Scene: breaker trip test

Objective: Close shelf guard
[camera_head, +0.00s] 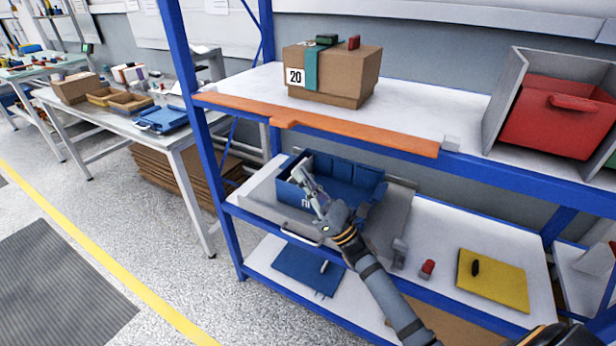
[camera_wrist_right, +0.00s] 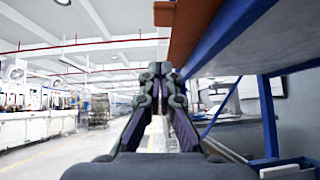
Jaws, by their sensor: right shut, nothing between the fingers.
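The shelf guard is an orange bar (camera_head: 350,127) along the front edge of the upper shelf, with a small tab near its left part. Its right end lies beside a small grey block (camera_head: 450,143) on the shelf edge. In the right wrist view an orange-brown piece, apparently the guard (camera_wrist_right: 190,30), hangs overhead beside the blue shelf beam. My right gripper (camera_head: 303,178) is shut and empty. It is below the guard, in front of the blue bin, and does not appear to touch the guard. Its closed fingers (camera_wrist_right: 160,70) fill the wrist view's middle. My left gripper is out of view.
A cardboard box (camera_head: 330,75) marked 20 and a grey bin with a red container (camera_head: 555,120) stand on the upper shelf. Below are a blue bin (camera_head: 345,175) and a yellow panel (camera_head: 492,282). A blue upright (camera_head: 190,110) bounds the rack's left side.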

